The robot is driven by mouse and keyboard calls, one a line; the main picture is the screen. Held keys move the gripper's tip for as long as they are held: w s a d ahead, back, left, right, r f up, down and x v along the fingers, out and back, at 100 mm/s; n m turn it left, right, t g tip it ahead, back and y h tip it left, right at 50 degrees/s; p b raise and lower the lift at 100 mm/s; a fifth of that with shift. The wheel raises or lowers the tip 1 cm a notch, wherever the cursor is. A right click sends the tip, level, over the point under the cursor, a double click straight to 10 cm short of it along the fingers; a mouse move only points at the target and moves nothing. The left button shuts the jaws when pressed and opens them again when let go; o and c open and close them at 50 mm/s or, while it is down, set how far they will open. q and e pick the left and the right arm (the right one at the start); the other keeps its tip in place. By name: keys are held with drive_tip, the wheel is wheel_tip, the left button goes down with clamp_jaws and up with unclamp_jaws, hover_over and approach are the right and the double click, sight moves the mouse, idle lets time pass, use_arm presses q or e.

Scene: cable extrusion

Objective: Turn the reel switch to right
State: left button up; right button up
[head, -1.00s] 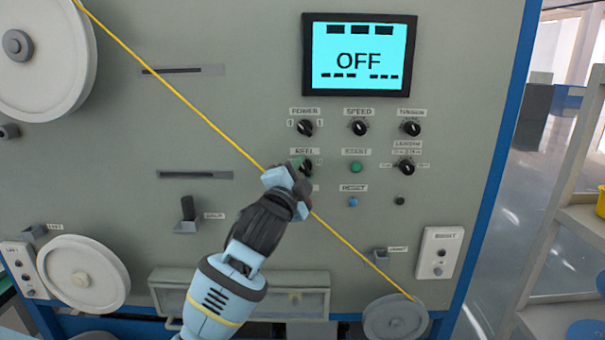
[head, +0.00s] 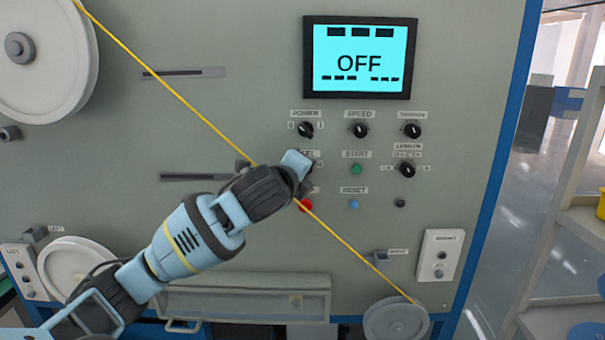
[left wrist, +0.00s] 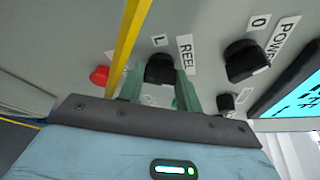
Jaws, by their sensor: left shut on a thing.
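The reel switch (left wrist: 160,69) is a black knob under the REEL label in the left wrist view. My left gripper (left wrist: 160,92) has its two green fingers on either side of this knob and is shut on it. In the head view my left gripper (head: 300,163) covers most of the reel switch, so the knob's pointing direction is hard to tell. The yellow cable (head: 345,243) runs diagonally past the gripper, close to it. My right gripper is not in view.
The power knob (head: 305,130) sits just above the reel switch. A red button (head: 305,204) lies just below, with the green start button (head: 356,170) to the right. The screen (head: 361,58) reads OFF.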

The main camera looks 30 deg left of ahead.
use_arm(q)
drive_tip(key=shift+m+g+y, duration=0.3)
drive_tip(key=shift+m+g, duration=0.3)
drive_tip(key=shift+m, duration=0.5)
drive_tip(key=shift+d, duration=0.1)
drive_tip(key=o, duration=1)
drive_tip(key=shift+s+r, duration=0.1)
drive_tip(key=v, duration=0.7)
drive_tip(key=shift+s+d, duration=0.1)
drive_tip(key=shift+s, duration=0.2)
